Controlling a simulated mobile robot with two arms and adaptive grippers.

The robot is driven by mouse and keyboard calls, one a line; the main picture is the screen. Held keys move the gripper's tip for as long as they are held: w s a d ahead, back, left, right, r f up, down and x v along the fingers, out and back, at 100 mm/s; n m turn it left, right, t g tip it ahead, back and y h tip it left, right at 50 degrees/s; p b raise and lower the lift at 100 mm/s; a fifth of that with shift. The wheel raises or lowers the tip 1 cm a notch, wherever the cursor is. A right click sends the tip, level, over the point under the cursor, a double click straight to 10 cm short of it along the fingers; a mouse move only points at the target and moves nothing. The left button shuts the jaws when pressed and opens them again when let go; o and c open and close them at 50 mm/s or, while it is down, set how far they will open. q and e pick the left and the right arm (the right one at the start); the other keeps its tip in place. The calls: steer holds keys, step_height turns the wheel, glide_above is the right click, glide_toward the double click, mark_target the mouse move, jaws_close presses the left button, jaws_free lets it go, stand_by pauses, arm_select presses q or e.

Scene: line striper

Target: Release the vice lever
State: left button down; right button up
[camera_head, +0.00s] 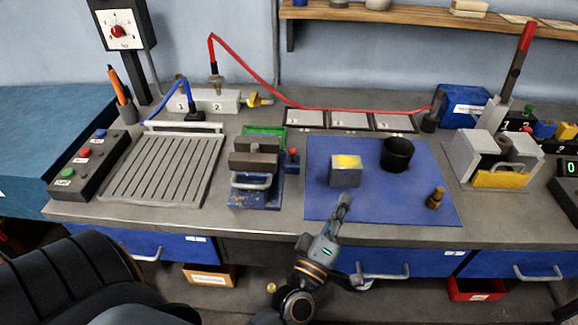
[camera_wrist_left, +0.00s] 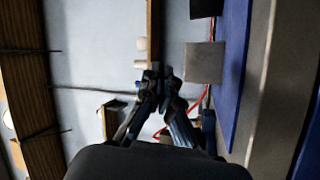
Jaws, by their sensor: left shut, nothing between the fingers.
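The blue vice (camera_head: 256,192) with grey jaws stands on the bench left of the blue mat, a grey bar handle (camera_head: 251,181) at its front. A small upright lever with a red knob (camera_head: 293,153) is at its right side; I cannot tell if this is locked. My left gripper (camera_head: 345,198) is shut and empty at the mat's front edge, right of the vice and just in front of the grey block. The left wrist view shows its fingers together (camera_wrist_left: 158,74); the vice is not clear there. My right gripper is not seen.
The blue mat (camera_head: 320,205) holds a grey block with a yellow top (camera_head: 346,172), a black cup (camera_head: 397,154) and a small brass piece (camera_head: 436,198). A slotted tray (camera_head: 160,170) lies left of the vice. A red-handled press (camera_head: 515,65) stands at right.

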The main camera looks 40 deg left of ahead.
mark_target(293, 155)
arm_select(q)
steer(key=s+a+n+g+y, duration=0.1)
steer(key=a+n+y, duration=0.2)
steer(key=n+y, duration=0.1)
steer(key=s+a+f+n+g+y, duration=0.1)
steer(key=a+n+g+y, duration=0.1)
steer(key=n+y, duration=0.2)
steer(key=s+a+f+n+g+y, duration=0.1)
steer(key=a+n+y, duration=0.2)
steer(key=n, duration=0.1)
steer(key=shift+s+a+f+g+y, duration=0.1)
steer(key=shift+a+f+g+y, duration=0.1)
steer(key=shift+a+g+y, duration=0.15)
steer(key=shift+s+a+f+n+g+y, duration=0.25)
steer(key=shift+s+a+n+g+y, duration=0.1)
steer(key=shift+n+g+y, duration=0.15)
steer(key=p+x, duration=0.3)
steer(key=x, duration=0.5)
steer(key=shift+w+a+r, duration=0.1)
steer(key=shift+w+r, duration=0.05)
steer(key=shift+r, duration=0.05)
steer(key=shift+x, duration=0.75)
steer(key=shift+f, duration=0.1)
